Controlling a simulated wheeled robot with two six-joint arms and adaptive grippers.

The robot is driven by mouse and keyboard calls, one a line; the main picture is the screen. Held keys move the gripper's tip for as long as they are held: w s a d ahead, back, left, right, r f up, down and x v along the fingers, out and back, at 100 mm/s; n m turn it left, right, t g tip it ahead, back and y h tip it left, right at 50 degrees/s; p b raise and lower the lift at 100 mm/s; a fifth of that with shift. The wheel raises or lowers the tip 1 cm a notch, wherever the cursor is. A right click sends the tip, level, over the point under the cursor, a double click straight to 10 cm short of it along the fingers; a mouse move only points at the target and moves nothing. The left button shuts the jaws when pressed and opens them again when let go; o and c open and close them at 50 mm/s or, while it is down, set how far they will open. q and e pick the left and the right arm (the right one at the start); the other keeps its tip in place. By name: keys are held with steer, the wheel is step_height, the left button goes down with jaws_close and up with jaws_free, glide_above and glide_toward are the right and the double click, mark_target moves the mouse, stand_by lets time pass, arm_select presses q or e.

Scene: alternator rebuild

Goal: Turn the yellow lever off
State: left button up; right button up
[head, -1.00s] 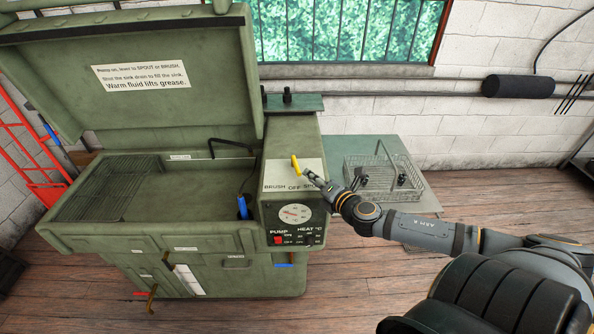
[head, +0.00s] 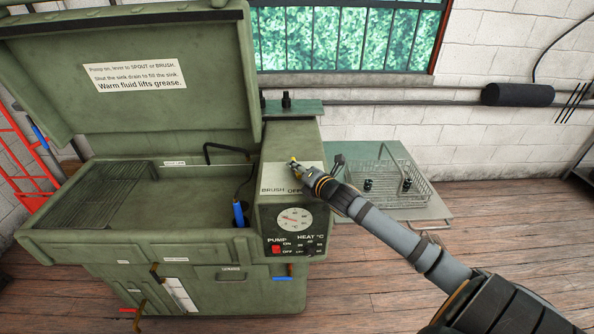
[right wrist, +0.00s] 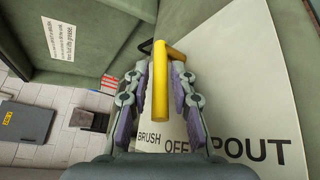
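The yellow lever (head: 293,160) is on the pale label plate of the green washer's control box (head: 288,135). In the right wrist view the lever (right wrist: 160,88) has its free end toward me, above the plate between the words BRUSH and OFF. SPOUT is further right. My right gripper (head: 296,168) is at the lever and hides most of it in the head view. In the right wrist view its two fingers (right wrist: 160,105) stand on either side of the lever, with small gaps. My left gripper is not in view.
A dial (head: 294,219) and a red pump switch (head: 276,249) are on the box front. The open sink (head: 185,205) with a blue-handled brush (head: 239,213) lies left. A wire basket (head: 385,172) stands on a side table to the right.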

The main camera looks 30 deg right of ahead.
steer(key=shift+c, duration=0.2)
jaws_close()
steer(key=shift+w+a+m+h, duration=0.1)
steer(key=shift+a+m+h, duration=0.1)
steer(key=shift+m+h, duration=0.45)
steer(key=shift+w+a+m+h, duration=0.1)
steer(key=shift+a+m+h, duration=0.1)
steer(key=shift+m+h, duration=0.45)
steer(key=shift+f, duration=0.1)
steer(key=shift+o, duration=0.2)
jaws_free()
